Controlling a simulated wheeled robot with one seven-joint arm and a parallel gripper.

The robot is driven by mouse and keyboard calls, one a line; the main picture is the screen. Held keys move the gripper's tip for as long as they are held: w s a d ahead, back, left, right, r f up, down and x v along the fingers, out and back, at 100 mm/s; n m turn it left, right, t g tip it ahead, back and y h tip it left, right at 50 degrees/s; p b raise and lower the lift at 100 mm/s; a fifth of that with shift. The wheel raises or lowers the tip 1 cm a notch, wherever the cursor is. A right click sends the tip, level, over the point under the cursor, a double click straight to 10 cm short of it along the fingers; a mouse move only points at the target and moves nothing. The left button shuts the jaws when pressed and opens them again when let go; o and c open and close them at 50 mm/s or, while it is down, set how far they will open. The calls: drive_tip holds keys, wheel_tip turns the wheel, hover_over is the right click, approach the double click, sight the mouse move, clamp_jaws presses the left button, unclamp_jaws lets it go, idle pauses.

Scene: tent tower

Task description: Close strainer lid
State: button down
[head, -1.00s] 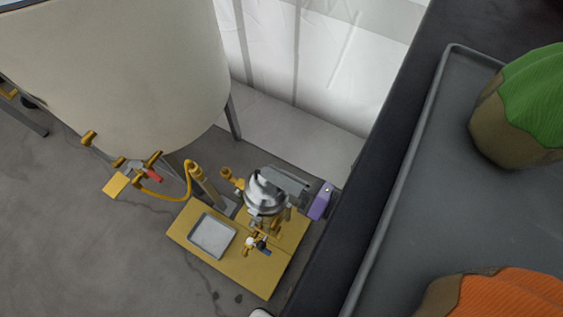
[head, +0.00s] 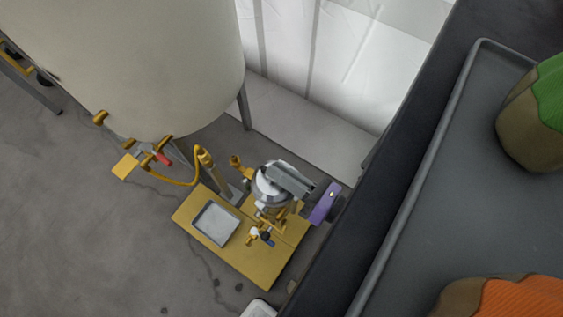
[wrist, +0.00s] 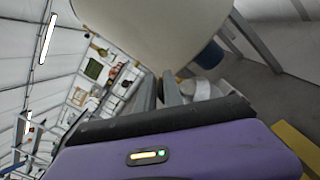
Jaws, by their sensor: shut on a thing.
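The strainer (head: 270,197) is a shiny round metal vessel on a yellow base plate (head: 258,264). Its silver lid (head: 268,176) is at the top, partly hidden under my gripper, so I cannot tell how fully it sits on the rim. My gripper (head: 280,173) has grey fingers and a purple body, and reaches over the strainer top from the right. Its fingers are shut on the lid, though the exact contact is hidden. In the wrist view my gripper (wrist: 160,88) points forward, with pale metal beside the right finger.
A large cream tank (head: 140,70) on legs stands behind to the left. A yellow hose (head: 178,182) and valves are close by. A small square tray (head: 215,223) lies left of the strainer. A dark tray (head: 450,190) fills the right. Bare floor is at the lower left.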

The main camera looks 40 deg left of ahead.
drive_tip(key=c, duration=1.5)
unclamp_jaws()
drive_tip(key=shift+s+a+f, duration=0.1)
drive_tip(key=shift+s+f, duration=0.6)
drive_tip(key=shift+s, duration=0.05)
drive_tip(key=d, duration=0.2)
drive_tip(key=d+p, duration=0.1)
drive_tip(key=d, duration=0.2)
drive_tip(key=w+d+p, duration=0.1)
drive_tip(key=d, duration=0.2)
drive_tip(key=shift+r, duration=0.2)
drive_tip(key=shift+d, duration=0.1)
